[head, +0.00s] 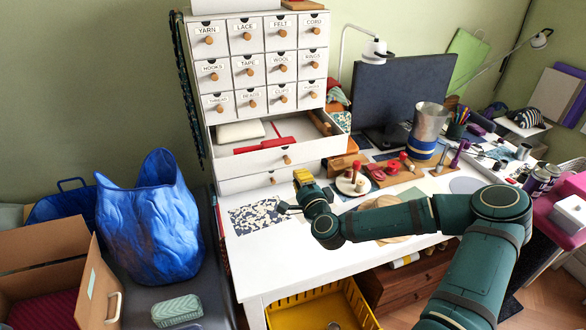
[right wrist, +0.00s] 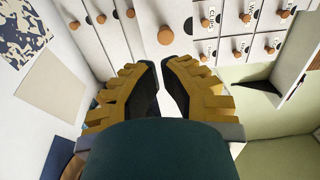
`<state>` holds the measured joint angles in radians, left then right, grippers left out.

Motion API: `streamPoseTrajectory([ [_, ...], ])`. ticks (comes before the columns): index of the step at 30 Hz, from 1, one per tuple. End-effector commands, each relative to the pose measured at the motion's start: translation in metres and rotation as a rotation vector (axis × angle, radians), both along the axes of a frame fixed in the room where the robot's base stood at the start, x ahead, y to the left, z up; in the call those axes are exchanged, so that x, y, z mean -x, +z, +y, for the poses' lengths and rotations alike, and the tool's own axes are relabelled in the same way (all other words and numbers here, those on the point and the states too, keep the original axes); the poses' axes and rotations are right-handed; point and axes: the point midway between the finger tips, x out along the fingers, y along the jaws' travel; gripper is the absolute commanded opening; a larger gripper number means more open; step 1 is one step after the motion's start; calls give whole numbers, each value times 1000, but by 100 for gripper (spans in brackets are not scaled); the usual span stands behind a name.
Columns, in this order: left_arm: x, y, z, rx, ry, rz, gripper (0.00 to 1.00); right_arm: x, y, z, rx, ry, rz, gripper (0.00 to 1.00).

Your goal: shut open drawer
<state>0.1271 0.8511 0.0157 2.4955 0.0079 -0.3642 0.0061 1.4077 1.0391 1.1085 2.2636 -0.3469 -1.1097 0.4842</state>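The open drawer (head: 245,166) is a wide white drawer in the lower part of a white cabinet (head: 253,67). It is pulled out, with a round wooden knob on its front. A pale pouch and red items lie inside. My right gripper (head: 302,177) has yellow fingers and is at the drawer's front right, apart from the knob as far as I can tell. In the right wrist view its fingertips (right wrist: 160,65) almost meet, with nothing between them, and point toward a knob (right wrist: 165,36). My left gripper is not in view.
A closed wide drawer (head: 243,183) is below the open one. A wooden board with red-topped items (head: 353,183) stands to the gripper's right. A patterned sheet (head: 255,216) lies on the white table. A blue bag (head: 150,225) stands at left. The table front is mostly clear.

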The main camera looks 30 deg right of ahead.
Motion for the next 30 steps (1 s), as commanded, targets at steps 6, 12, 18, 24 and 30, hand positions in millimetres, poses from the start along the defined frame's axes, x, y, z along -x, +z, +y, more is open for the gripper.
streamPoseTrajectory([
  [6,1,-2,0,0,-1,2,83,-36,0,-8,-1,0,-1,0],
  [12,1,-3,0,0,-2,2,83,-51,0,-12,0,0,0,0],
  [18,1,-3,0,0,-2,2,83,-54,0,-13,0,1,1,0],
  [24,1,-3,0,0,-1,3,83,-54,0,-13,0,1,1,0],
  [30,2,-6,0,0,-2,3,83,-62,0,-14,1,2,0,0],
])
